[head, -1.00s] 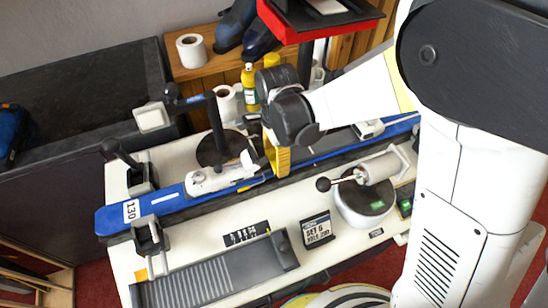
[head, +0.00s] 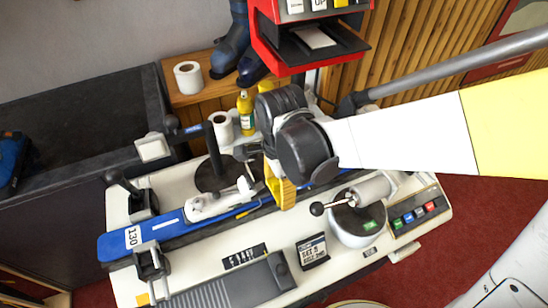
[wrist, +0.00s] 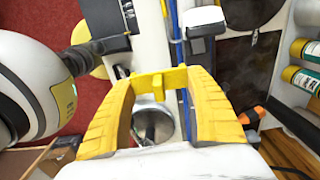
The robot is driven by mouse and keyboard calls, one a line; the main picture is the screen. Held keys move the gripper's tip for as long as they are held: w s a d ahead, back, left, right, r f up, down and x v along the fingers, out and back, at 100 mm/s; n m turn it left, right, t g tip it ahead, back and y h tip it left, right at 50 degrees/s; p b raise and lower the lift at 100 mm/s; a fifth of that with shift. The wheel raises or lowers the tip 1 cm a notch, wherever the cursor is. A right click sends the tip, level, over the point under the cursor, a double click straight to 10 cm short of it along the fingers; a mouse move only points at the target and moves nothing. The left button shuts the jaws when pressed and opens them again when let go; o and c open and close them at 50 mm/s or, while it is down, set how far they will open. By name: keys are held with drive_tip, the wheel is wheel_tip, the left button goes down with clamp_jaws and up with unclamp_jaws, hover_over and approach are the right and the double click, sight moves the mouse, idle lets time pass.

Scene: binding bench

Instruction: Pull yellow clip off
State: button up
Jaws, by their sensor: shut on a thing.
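The yellow clip (wrist: 158,84) is between the tips of my gripper's yellow fingers in the wrist view. My gripper (wrist: 160,80) is shut on it; the gap between the fingers below it is empty. In the head view my gripper (head: 281,188) is over the right part of the blue ski (head: 175,219), just right of the white binding (head: 215,204). The clip cannot be told apart from the yellow fingers there. Whether the clip still touches the ski or binding cannot be told.
Clamps (head: 142,197) hold the ski's left end on the white bench. A roller with a black-knobbed lever (head: 317,208) stands close right of my gripper. A black post (head: 214,145) is to its left. A red-framed machine (head: 312,45) and yellow bottle (head: 246,112) are behind.

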drive_tip(key=s+d+r+p, duration=0.1)
drive_tip(key=s+r+p, duration=0.3)
drive_tip(key=r+p, duration=0.2)
drive_tip(key=shift+r, duration=1.3)
